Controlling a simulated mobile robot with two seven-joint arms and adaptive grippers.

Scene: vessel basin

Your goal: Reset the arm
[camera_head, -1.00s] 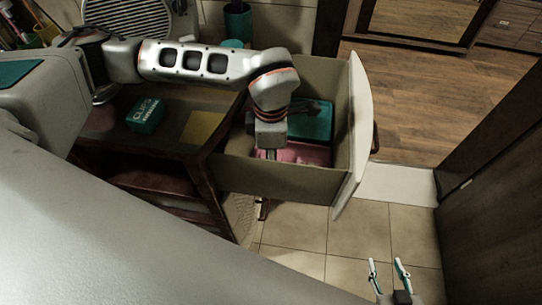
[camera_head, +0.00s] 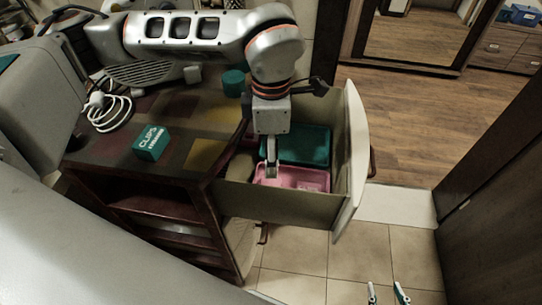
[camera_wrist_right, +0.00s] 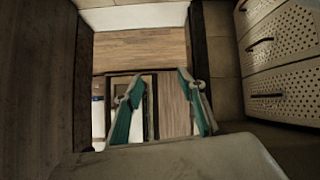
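My left arm reaches in from the left in the head view. Its gripper (camera_head: 271,170) points down over the open drawer (camera_head: 236,192), above the pink tray (camera_head: 312,180). The fingers show edge-on, so I cannot tell whether they are open or shut, and I see nothing held. My right gripper (camera_head: 387,290) is at the bottom edge, over the tiled floor, with its two fingers apart and empty. It also shows in the right wrist view (camera_wrist_right: 160,80), with a clear gap between the teal-padded fingers.
A teal tray (camera_head: 306,146) lies behind the pink one in the drawer. A green box (camera_head: 151,143) and a coiled white cable (camera_head: 107,113) lie on the dark cabinet top. A dark wooden panel (camera_head: 490,230) stands at the right. The tiled floor (camera_head: 358,258) is clear.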

